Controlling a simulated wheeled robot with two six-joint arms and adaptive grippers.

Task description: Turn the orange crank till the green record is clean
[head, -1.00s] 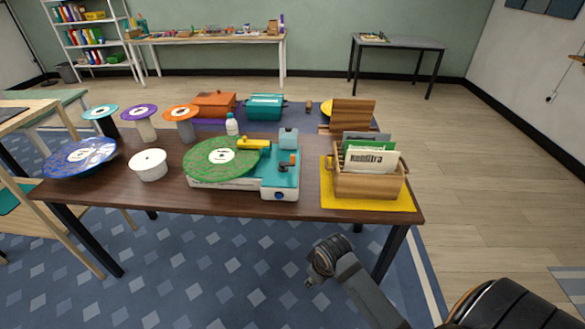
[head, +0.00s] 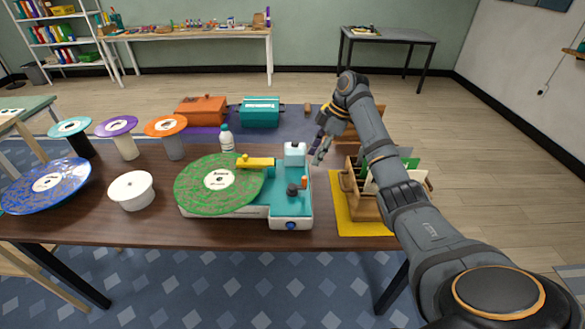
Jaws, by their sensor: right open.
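The green record (head: 220,181) lies flat on the teal and white record machine (head: 291,211), with light specks spread over its surface. A yellow arm (head: 255,162) reaches over the record's edge. The small orange crank handle (head: 304,182) stands at the right side of the machine, beside a dark round knob (head: 292,189). My right gripper (head: 318,152) is open and empty, above the table, just right of the machine's pale tank (head: 295,154) and behind the crank. My left gripper is not in view.
A wooden crate (head: 366,205) of record sleeves on a yellow mat (head: 347,217) stands right of the machine, partly hidden by my right arm. A white bottle (head: 226,138) stands behind the record. A white tub (head: 131,190) and a blue record (head: 47,185) are at left.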

